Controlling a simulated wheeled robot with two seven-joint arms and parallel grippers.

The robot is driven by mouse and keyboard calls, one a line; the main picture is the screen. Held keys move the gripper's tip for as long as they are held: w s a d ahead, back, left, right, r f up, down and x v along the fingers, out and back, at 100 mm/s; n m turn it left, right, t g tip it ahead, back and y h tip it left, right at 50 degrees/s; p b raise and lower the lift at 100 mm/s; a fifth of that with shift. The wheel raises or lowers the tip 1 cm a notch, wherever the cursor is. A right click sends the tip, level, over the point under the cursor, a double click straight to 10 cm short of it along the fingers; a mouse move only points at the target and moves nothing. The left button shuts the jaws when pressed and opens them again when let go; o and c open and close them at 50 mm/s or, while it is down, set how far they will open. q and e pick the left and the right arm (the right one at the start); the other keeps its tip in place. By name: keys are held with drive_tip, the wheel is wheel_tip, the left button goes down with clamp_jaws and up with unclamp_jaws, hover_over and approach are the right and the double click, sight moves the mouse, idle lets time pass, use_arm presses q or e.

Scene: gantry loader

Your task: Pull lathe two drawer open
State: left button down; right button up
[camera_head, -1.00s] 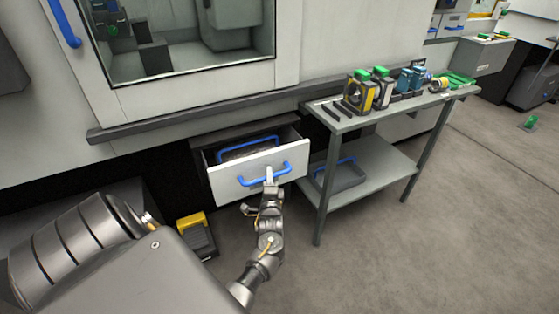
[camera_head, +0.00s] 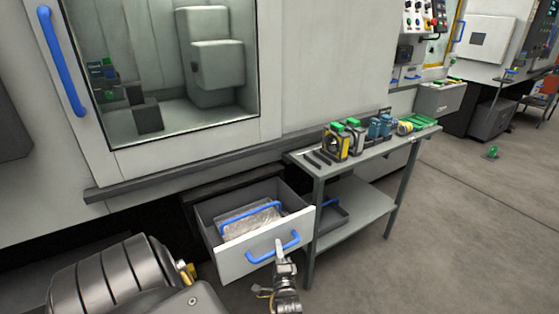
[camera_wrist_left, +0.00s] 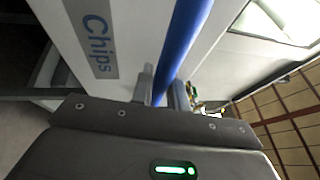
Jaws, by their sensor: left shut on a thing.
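The lathe drawer (camera_head: 232,264) hangs open below the machine, with a white front and grey inner walls. Its blue bar handle (camera_head: 260,258) runs across the front. My left gripper (camera_head: 280,246) is shut on this handle near its middle. In the left wrist view the blue handle (camera_wrist_left: 185,38) passes between the two fingers (camera_wrist_left: 162,90), and the drawer front (camera_wrist_left: 135,30) carries a "Chips" label. Inside the drawer is a bin (camera_head: 245,226) with a blue handle and greyish contents. My right gripper is not in view.
A grey two-shelf table (camera_head: 357,160) stands close to the drawer's right, with several yellow, green and blue parts on top. The lathe door window (camera_head: 185,80) is above. Floor is open at the right (camera_head: 460,220).

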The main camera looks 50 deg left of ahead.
use_arm(q)
drive_tip(key=shift+s, duration=0.1)
drive_tip(key=c, duration=1.4)
unclamp_jaws()
drive_tip(key=shift+o, duration=0.2)
